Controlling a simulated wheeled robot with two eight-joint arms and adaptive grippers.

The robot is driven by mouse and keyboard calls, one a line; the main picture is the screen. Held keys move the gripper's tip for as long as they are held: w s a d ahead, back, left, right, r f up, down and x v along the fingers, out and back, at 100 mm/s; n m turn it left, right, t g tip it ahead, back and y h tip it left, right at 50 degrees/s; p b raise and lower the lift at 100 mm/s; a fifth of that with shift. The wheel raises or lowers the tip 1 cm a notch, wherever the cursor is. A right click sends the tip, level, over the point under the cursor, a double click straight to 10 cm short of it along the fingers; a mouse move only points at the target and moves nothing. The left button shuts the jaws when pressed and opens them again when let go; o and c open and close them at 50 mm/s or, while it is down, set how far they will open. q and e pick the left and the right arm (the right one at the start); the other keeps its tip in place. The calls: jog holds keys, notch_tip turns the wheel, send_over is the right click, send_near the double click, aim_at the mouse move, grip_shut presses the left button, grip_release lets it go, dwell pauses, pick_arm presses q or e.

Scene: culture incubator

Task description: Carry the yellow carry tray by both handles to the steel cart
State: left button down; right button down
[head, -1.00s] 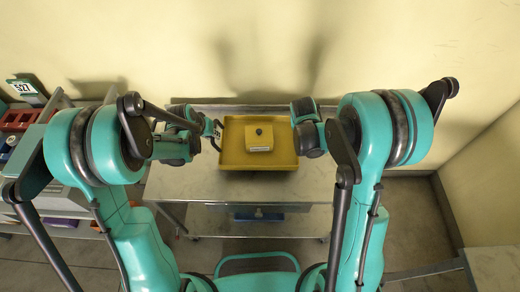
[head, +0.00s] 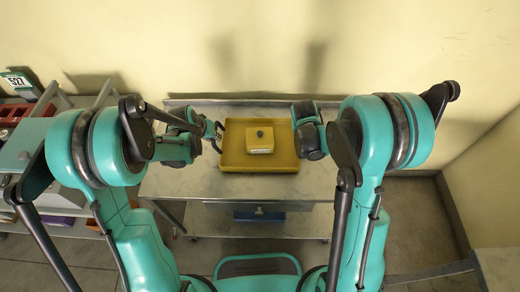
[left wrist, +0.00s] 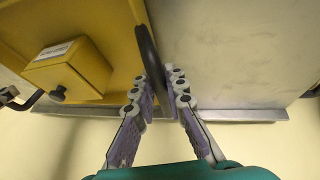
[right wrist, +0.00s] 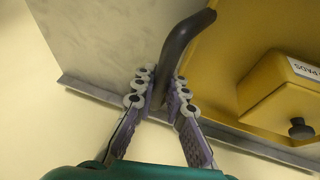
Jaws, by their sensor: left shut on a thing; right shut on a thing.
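The yellow carry tray (head: 230,160) is level over the top of the steel cart (head: 190,184). A yellow box (head: 259,145) with a dark knob and a white label sits in it. My left gripper (left wrist: 160,85) is shut on the tray's dark left handle (left wrist: 147,45). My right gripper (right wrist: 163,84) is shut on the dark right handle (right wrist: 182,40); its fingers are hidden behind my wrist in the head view. Whether the tray's underside touches the cart top cannot be told.
The cart top is bare on the left of the tray, and a raised lip (head: 190,102) runs along its back by the wall. A blue box (head: 260,214) is on the cart's lower shelf. A loaded shelf unit (head: 55,220) stands at the left.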

pick_arm(q)
jog(key=c, duration=1.6)
grip_release()
pick_arm(e)
jog(key=c, duration=1.6)
grip_release()
pick_arm(q)
jog(key=shift+o, duration=0.2)
pick_arm(e)
jog(key=shift+o, duration=0.2)
pick_arm(q)
jog(key=v, duration=1.2)
pick_arm(e)
jog(key=v, duration=1.2)
jog(key=shift+a+f, duration=0.1)
